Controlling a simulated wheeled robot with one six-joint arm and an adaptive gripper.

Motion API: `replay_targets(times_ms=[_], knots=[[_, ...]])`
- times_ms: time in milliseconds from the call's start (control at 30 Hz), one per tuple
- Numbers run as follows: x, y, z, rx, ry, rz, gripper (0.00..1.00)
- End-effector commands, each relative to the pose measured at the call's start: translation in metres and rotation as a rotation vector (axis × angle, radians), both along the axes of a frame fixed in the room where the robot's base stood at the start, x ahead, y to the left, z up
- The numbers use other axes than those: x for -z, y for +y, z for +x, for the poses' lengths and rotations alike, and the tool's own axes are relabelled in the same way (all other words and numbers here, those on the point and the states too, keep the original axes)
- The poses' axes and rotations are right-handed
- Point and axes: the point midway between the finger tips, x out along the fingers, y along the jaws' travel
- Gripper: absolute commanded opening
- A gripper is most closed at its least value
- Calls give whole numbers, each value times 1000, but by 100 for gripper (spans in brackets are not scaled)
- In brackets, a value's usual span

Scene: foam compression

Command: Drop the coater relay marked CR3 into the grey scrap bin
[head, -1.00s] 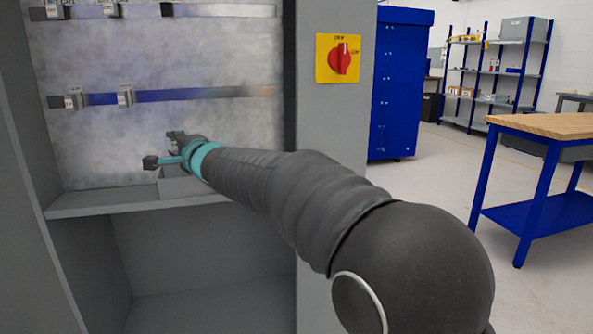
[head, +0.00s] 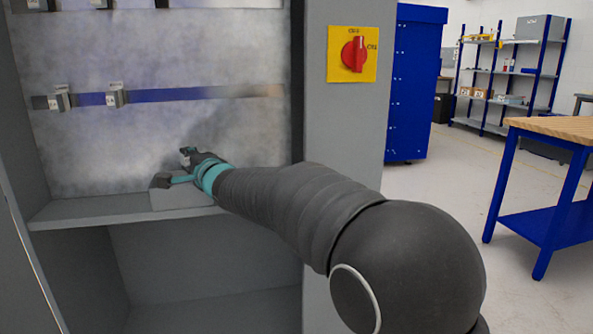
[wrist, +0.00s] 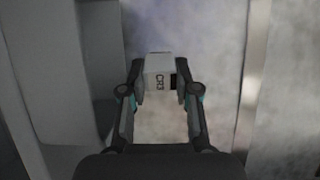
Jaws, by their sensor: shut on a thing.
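The relay marked CR3 (wrist: 159,80) is a small pale block with its label facing the wrist camera. My gripper (wrist: 158,88) is shut on it, with one finger on each side. In the head view my gripper (head: 187,158) is inside the cabinet, in front of the back panel and just above a grey box (head: 180,200) on the shelf. That box looks like the grey scrap bin, but its opening is hidden. The relay is too small to make out clearly there.
Other relays (head: 115,97) sit on the middle rail (head: 180,94), with more on the upper rail. The cabinet shelf (head: 70,211) runs below. The cabinet's right post carries a red rotary switch (head: 354,54) on yellow. The shelf left of the grey box is clear.

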Motion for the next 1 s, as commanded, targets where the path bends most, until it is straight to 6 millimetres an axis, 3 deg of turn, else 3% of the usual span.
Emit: replay_targets(times_ms=[133, 467, 500, 600, 1000], knots=[[10, 1, -1, -1, 0, 0, 0], [12, 3, -2, -4, -1, 1, 0], [12, 3, -2, -4, -1, 1, 33], [12, 3, -2, -4, -1, 1, 58], [15, 3, -2, -3, 3, -3, 60]])
